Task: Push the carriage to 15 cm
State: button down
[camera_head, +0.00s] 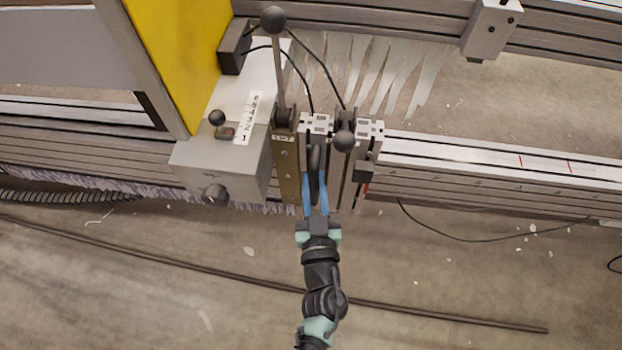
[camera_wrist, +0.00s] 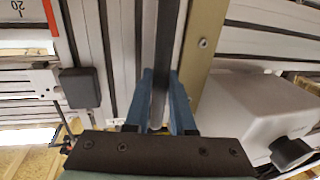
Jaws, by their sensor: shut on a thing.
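The carriage (camera_head: 316,124) stands on the aluminium rail (camera_head: 450,157), with upright grooved profiles and a dark vertical handle (camera_head: 315,160) at its front. My gripper (camera_head: 316,182) has blue fingers closed on this handle. In the wrist view my gripper (camera_wrist: 162,82) has one finger on each side of the dark handle bar (camera_wrist: 163,40). Red marks show on the rail to the right of the carriage. A scale label (camera_wrist: 18,10) reading 20 and a red line show at the wrist view's upper left. The carriage's exact reading cannot be told.
A grey control box (camera_head: 222,165) with a black knob stands left of the carriage, beside a brass-coloured plate (camera_head: 286,170). A yellow panel (camera_head: 180,55) rises behind. The rail to the right is clear. A dark rod (camera_head: 430,312) lies on the floor.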

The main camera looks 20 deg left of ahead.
jog(key=shift+w+d+h, duration=0.15)
jog(key=shift+d+h, duration=0.15)
jog(key=shift+d, duration=0.3)
jog(key=c, duration=0.8)
grip_release()
jog(key=shift+o, duration=0.2)
jog(key=shift+a, duration=0.1)
jog(key=p+v, duration=0.4)
jog(key=v, duration=0.9)
jog(key=shift+f+p, duration=0.2)
jog(key=shift+p, duration=0.2)
